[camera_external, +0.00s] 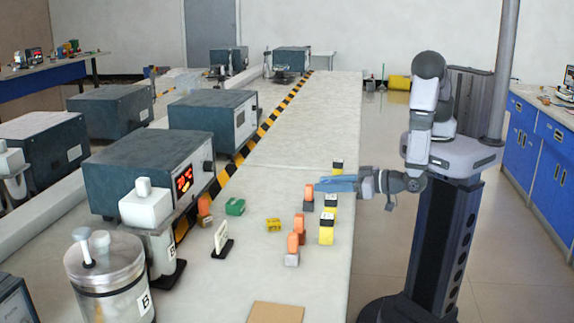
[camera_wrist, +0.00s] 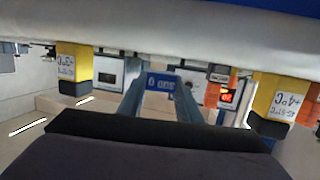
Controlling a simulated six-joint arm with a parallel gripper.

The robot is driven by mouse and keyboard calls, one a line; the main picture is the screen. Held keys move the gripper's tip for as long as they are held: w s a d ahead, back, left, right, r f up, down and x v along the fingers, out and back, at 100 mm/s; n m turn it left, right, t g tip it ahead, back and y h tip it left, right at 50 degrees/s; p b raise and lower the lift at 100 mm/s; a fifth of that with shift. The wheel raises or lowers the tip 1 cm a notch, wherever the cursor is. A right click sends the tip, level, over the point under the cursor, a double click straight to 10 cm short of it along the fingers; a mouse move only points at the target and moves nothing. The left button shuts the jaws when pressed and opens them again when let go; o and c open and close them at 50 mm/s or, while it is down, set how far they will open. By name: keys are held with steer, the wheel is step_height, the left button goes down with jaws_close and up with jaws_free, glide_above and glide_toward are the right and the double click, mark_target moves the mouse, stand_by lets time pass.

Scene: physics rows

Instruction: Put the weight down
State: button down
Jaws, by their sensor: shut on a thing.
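My gripper (camera_external: 322,185) reaches left over the near table with its blue fingers roughly level. In the wrist view my gripper (camera_wrist: 160,92) is shut on a small blue weight (camera_wrist: 160,82), whose pale lettering appears upside down. In the external view the held weight cannot be told apart from the blue fingers. An orange weight (camera_external: 309,192) shows just left of the fingertips; whether they touch is unclear. Yellow blocks with black ends (camera_external: 327,229) stand below and near the gripper. Two labelled yellow blocks also flank the fingers in the wrist view (camera_wrist: 75,66) (camera_wrist: 281,103).
More orange weights (camera_external: 299,227), a yellow block (camera_external: 273,225), a green block (camera_external: 235,207) and a white sign (camera_external: 221,234) stand on the white table (camera_external: 312,115). A brown board (camera_external: 276,312) lies at the front.

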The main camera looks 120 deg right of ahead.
mark_target(351, 201)
steer(key=shift+f, duration=0.9)
steer(key=shift+f, duration=0.2)
steer(key=c, duration=1.3)
jaws_free()
steer(key=shift+s+a, duration=0.15)
steer(key=shift+a, duration=0.25)
steer(key=shift+o, duration=0.5)
steer(key=shift+b+v, duration=0.9)
steer(key=shift+v, duration=2.35)
